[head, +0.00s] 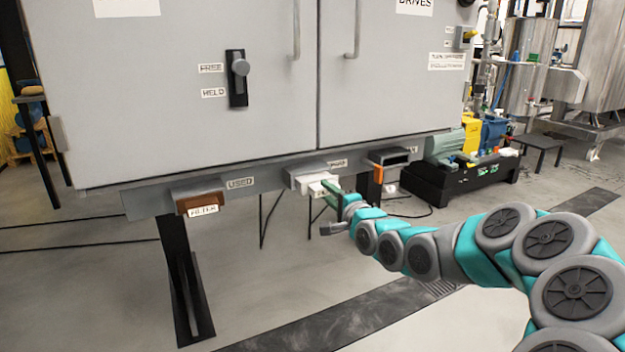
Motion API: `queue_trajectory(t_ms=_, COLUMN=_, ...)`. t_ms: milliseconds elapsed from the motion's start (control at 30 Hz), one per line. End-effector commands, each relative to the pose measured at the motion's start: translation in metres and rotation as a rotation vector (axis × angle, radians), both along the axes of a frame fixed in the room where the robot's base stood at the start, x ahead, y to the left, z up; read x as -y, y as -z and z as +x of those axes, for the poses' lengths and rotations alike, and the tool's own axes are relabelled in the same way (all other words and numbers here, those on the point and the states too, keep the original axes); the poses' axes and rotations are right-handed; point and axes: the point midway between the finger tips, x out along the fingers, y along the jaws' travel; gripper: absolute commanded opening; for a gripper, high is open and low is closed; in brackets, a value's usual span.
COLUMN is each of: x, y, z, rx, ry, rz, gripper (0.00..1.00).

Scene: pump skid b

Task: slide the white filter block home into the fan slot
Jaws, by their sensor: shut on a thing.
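The white filter block (316,187) shows at the mouth of the middle holder (298,174) under the grey cabinet. Its front carries a small label, partly hidden. My gripper (330,191), with green fingers, is shut on the front end of the block. How deep the block sits in the holder I cannot tell. The small labels beside the middle holder and the right slot are too blurred to read, so I cannot tell which is the fan slot.
A brown filter (200,203) sits in the left holder, beside the label "USED". The cabinet (200,90) has a black latch (237,78) marked "FREE" and "HELD". A green pump (445,147) stands on a black base at the right.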

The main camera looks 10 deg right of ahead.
Motion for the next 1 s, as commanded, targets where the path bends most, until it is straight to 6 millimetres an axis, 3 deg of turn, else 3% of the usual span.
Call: queue_trajectory(t_ms=1000, x=0.012, y=0.000, z=-0.038, rx=0.002, ry=-0.001, rz=0.002, gripper=0.00)
